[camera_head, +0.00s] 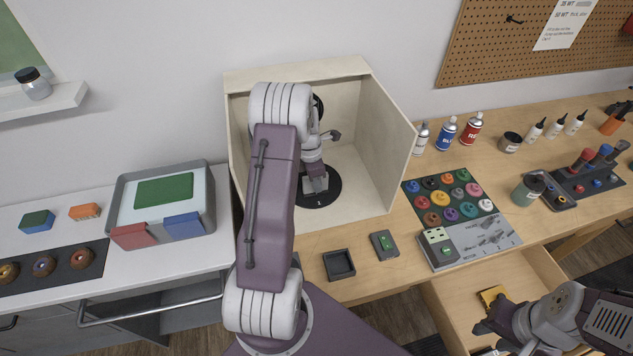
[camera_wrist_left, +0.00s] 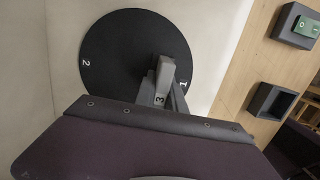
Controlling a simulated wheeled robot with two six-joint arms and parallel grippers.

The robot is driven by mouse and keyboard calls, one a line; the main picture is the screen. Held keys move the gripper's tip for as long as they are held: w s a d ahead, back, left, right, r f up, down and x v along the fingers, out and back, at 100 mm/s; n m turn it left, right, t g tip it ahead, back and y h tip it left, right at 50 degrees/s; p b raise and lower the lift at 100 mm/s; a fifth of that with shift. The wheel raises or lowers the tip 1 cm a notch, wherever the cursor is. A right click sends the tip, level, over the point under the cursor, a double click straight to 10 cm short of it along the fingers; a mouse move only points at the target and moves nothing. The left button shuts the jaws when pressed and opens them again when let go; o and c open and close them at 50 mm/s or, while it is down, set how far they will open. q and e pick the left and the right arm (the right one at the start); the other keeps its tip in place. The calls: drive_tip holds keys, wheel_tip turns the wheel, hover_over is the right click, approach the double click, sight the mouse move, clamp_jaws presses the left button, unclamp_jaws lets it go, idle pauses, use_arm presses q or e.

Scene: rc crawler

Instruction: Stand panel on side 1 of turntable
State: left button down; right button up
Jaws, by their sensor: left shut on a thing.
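The turntable (camera_head: 323,189) is a black disc on the floor of an open cream booth, with a white 1 at its front edge. In the left wrist view the turntable (camera_wrist_left: 110,50) shows the marks 1 and 2, and a 3 shows by the fingers. My left gripper (camera_head: 315,186) points down over the front part of the disc, shut on the panel. In the left wrist view its grey fingers (camera_wrist_left: 168,88) are over the disc. The panel's outline is mostly hidden by the gripper. My right gripper (camera_head: 482,338) is at lower right, over the open drawer, its opening unclear.
The booth's wall (camera_head: 392,140) rises close to my left arm on the right. In front lie a black square tray (camera_head: 339,265) and a small green-faced box (camera_head: 384,244). A colour pot rack (camera_head: 449,199) and spray cans (camera_head: 446,133) stand right. A yellow part (camera_head: 492,296) lies in the drawer.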

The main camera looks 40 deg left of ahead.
use_arm(q)
drive_tip(key=c, duration=1.4)
unclamp_jaws()
drive_tip(key=r, duration=0.8)
drive_tip(key=s+a+r, duration=0.1)
drive_tip(key=r, duration=0.3)
drive_tip(key=shift+s+r, duration=0.1)
drive_tip(key=s+d+f+m, duration=0.2)
drive_tip(key=s+d+m, duration=0.5)
drive_tip(key=d+m, duration=0.3)
drive_tip(key=s+d+f+m, duration=0.3)
drive_tip(key=s+d+m, duration=0.4)
drive_tip(key=m, duration=1.1)
drive_tip(key=d, duration=0.3)
drive_tip(key=shift+s+d+y, duration=0.3)
